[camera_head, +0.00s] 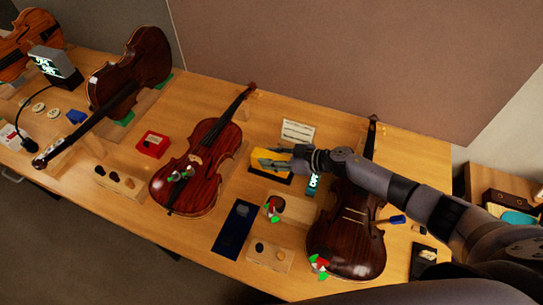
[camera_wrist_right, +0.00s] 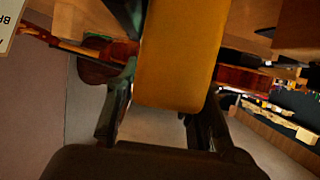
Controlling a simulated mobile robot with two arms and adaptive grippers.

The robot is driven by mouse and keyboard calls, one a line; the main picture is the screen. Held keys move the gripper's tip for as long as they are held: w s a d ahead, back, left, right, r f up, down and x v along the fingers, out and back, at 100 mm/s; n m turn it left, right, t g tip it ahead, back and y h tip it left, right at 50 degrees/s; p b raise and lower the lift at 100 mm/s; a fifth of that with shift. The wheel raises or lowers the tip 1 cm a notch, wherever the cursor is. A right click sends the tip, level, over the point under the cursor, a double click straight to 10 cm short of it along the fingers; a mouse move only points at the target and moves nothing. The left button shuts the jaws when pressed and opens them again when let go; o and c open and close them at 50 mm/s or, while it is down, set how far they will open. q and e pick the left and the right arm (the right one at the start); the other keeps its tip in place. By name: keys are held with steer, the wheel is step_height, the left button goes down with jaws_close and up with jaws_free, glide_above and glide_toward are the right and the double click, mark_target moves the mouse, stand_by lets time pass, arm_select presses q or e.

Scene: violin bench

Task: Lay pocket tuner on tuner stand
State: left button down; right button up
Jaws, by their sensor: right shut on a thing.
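A yellow block, which I take for the pocket tuner (camera_head: 262,154), is in my right gripper (camera_head: 278,161) in the head view, over the middle of the bench. In the right wrist view the yellow block (camera_wrist_right: 178,55) sits between the two dark fingers, which are shut on it. A dark strip with a pale wooden edge (camera_head: 270,178) lies just below the block; I cannot tell whether they touch or whether this is the tuner stand. A small device with a lit cyan display (camera_head: 313,183) is partly hidden beside my right arm. My left gripper is not in view.
A violin (camera_head: 198,178) lies left of the gripper and another (camera_head: 345,235) lies under my right arm. A white card (camera_head: 298,131) stands behind. A dark blue mat (camera_head: 236,229), a wooden block (camera_head: 270,254) and a red box (camera_head: 152,144) are nearby.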

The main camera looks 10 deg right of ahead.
mark_target(271, 157)
steer(key=o, duration=1.3)
step_height(271, 157, up, 10)
steer(key=shift+f, duration=0.1)
